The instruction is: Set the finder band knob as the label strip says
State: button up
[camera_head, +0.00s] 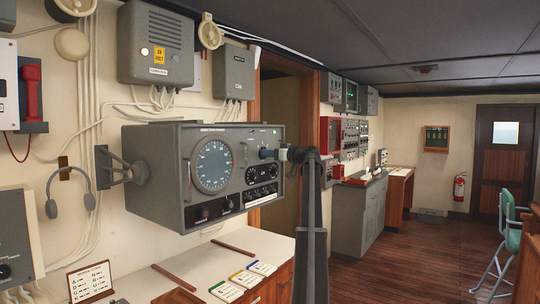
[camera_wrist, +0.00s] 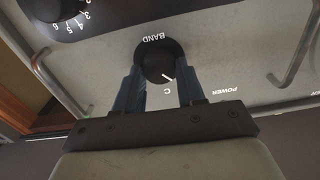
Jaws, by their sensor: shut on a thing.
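The grey finder set (camera_head: 165,150) hangs on the wall at the left of the head view, with a large round dial. Its black band knob (camera_wrist: 157,58) is in the wrist view, under the printed word BAND, which appears upside down. My gripper (camera_wrist: 160,80) is shut on the knob, one finger on each side. The knob's white mark points down and to the right in that picture, near a letter C. Other band letters cannot be made out. In the head view my gripper (camera_head: 276,154) is at the set's upper right face, hiding the knob. I cannot read any label strip.
A metal handle (camera_wrist: 291,52) stands out from the panel beside the knob, and another knob (camera_wrist: 52,8) with numbers is on the other side. Below the set, a white counter (camera_head: 185,262) carries coloured cards and a lettered card (camera_head: 91,281).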

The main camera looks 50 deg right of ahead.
jog(key=shift+d+f+m, duration=0.1)
jog(key=shift+m, duration=4.25)
jog(key=shift+d+f+m, duration=0.1)
jog(key=shift+m, duration=4.25)
jog(key=o, duration=1)
jog(key=shift+s, duration=0.1)
jog(key=s, duration=1.3)
jog(key=shift+s, duration=0.35)
